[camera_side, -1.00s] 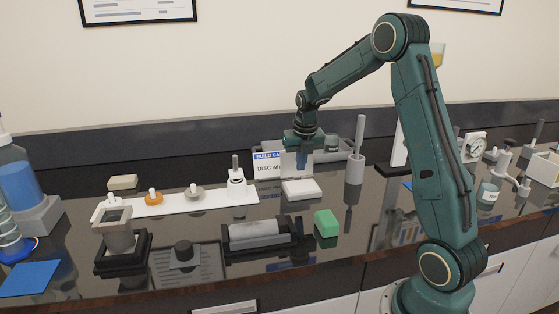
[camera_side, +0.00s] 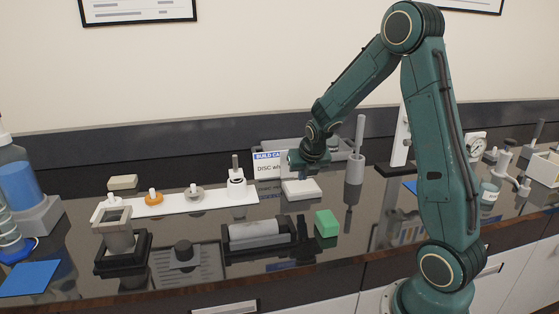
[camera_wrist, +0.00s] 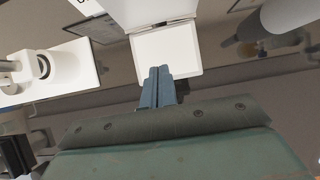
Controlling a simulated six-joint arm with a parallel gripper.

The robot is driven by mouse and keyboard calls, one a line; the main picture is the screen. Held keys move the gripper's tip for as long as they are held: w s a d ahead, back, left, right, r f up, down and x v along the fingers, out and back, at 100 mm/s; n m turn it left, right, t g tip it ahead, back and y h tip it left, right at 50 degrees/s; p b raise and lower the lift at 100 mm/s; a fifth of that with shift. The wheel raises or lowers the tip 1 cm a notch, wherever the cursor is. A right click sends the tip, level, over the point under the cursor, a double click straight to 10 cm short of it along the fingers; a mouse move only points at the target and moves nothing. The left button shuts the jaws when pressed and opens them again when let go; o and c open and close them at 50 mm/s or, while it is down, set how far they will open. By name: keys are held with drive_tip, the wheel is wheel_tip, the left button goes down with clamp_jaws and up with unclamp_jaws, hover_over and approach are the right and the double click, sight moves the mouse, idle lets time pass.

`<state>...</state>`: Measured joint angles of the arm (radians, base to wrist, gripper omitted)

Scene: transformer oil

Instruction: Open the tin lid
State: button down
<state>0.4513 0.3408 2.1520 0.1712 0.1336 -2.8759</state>
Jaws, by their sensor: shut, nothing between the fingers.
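The low white box (camera_side: 302,189), which I take for the tin, lies flat on the dark bench in front of the build card. In the side view my gripper (camera_side: 310,164) is just above and behind it, and its fingers are hidden there. In the wrist view the two blue fingertips (camera_wrist: 158,72) are pressed together and empty. They overlap the near edge of the white box (camera_wrist: 165,48). A dark slot shows along the box's far edge. I cannot tell whether the fingers touch the box or where its lid ends.
A green block (camera_side: 326,223) lies in front of the tin. A grey cylinder with a rod (camera_side: 354,168) stands to its right. The build card (camera_side: 268,166) stands behind it, and a white strip with several fittings (camera_side: 150,208) lies left. A grey roller in a black cradle (camera_side: 255,233) sits front left.

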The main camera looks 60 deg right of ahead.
drive_tip(key=shift+s+a+f+t+h, duration=0.15)
drive_tip(key=shift+f+t+h, duration=0.15)
drive_tip(key=shift+t+h, duration=0.15)
drive_tip(key=shift+s+a+f+t+h, duration=0.1)
drive_tip(key=shift+f+t+h, duration=0.15)
drive_tip(key=shift+t+h, duration=0.2)
drive_tip(key=shift+s+a+f, duration=0.2)
drive_tip(key=shift+a+f, duration=0.05)
drive_tip(key=shift+f, duration=0.4)
drive_tip(key=s+a+r+m+g+y, duration=0.2)
drive_tip(key=a+r+m, duration=0.3)
drive_tip(key=r+m, duration=0.5)
drive_tip(key=s+a+r+m+g+y, duration=0.2)
drive_tip(key=a+r+m, duration=0.4)
drive_tip(key=r+m, duration=0.5)
drive_tip(key=shift+s+r+m+y, duration=0.2)
drive_tip(key=shift+m+y, duration=0.5)
drive_tip(key=shift+m, duration=3.9)
